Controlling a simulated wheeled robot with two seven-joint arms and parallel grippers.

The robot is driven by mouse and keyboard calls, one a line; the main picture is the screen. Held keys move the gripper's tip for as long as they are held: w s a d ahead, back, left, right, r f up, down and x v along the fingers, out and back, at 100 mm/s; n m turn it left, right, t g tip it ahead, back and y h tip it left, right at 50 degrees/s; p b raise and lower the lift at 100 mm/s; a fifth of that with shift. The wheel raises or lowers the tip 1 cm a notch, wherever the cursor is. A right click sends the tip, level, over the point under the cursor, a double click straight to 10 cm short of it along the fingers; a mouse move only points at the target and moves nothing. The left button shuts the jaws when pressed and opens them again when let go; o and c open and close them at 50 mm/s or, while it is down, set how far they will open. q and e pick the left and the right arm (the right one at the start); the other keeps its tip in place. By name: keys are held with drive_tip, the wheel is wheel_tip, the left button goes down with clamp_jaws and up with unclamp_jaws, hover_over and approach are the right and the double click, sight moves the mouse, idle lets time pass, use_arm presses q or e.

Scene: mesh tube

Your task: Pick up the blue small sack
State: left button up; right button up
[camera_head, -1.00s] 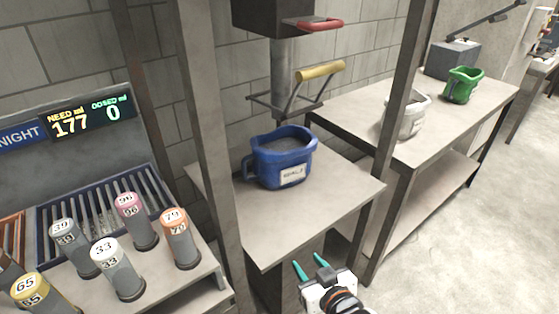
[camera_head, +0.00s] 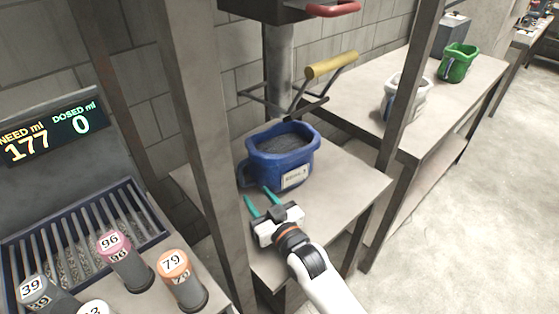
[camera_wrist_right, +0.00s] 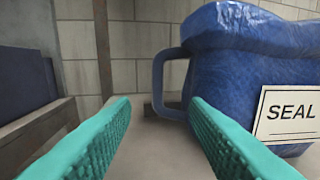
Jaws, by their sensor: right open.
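The blue small sack (camera_head: 283,152) stands upright on a grey table, open at the top with grey grain-like filling. It has a handle loop on its left side and a white label on its front. My right gripper (camera_head: 260,199) is open and empty, in front of the sack and toward its left side. In the right wrist view the sack (camera_wrist_right: 248,70) fills the right side, its label reads "SEAL", and its handle loop lies beyond and between the open teal fingers (camera_wrist_right: 155,125). The fingers appear apart from the handle. My left gripper is not in view.
A press with a yellow lever (camera_head: 331,64) hangs above the sack. Metal posts (camera_head: 205,140) flank the table (camera_head: 345,190). White (camera_head: 405,98) and green (camera_head: 459,62) containers stand on the table behind. Several numbered cylinders, including a pink-topped one (camera_head: 122,258), stand at lower left.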

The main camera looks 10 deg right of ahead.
sight(243, 180)
drive_tip(key=shift+w+a, duration=0.25)
drive_tip(key=shift+w, duration=0.35)
drive_tip(key=x, duration=0.4)
drive_tip(key=shift+w+a+f, duration=0.3)
drive_tip(key=shift+w+f, duration=0.05)
drive_tip(key=shift+f, duration=0.05)
drive_tip(key=shift+w+a, duration=0.2)
drive_tip(key=shift+w, duration=0.25)
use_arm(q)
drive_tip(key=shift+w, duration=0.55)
use_arm(e)
clamp_jaws()
drive_tip(key=shift+r, duration=0.15)
